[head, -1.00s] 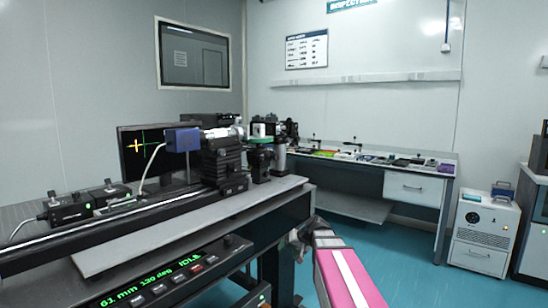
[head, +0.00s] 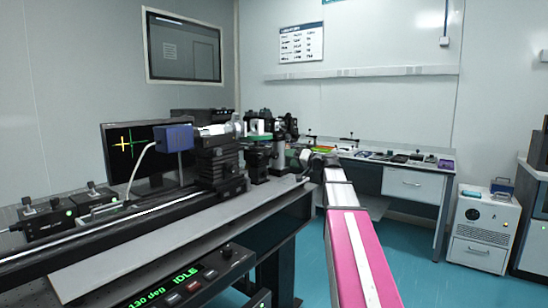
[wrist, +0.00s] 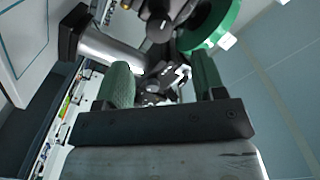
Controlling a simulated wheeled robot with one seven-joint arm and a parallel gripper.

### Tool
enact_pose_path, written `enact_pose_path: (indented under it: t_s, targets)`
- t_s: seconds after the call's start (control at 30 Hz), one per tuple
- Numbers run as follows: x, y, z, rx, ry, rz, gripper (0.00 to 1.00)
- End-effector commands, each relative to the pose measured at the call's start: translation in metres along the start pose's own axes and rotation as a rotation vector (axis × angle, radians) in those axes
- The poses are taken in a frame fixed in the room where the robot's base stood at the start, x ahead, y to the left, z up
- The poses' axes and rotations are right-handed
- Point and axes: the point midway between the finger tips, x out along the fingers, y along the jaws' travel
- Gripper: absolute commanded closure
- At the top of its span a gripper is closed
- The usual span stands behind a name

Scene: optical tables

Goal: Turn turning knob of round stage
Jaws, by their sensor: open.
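The round stage (head: 259,136) shows a green ring among dark mounts at the far right end of the long optical table. In the wrist view its green ring (wrist: 222,22) is at the top, right of centre. A dark rounded part (wrist: 160,29), possibly the turning knob, is left of the ring; I cannot tell for sure. My gripper (wrist: 162,75) is open, with two green padded fingers pointing towards the stage hardware. No part is clearly between them. In the head view my gripper (head: 304,156) is small, just right of the stage and its posts.
A silver post (wrist: 108,50) with a dark end lies close beyond the left finger in the wrist view. The optical table (head: 130,262) carries a blue box (head: 174,138) and a monitor (head: 118,150). A side bench (head: 410,184) stands behind.

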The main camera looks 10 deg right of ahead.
Motion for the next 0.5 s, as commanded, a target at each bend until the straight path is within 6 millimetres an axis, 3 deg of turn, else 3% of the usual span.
enact_pose_path:
  t_s: [0.3, 0.5]
  targets:
    - [0.059, 0.002, -0.001, 0.001, -0.003, 0.001, 0.37]
    - [0.083, 0.002, 0.0, 0.001, -0.002, 0.002, 0.37]
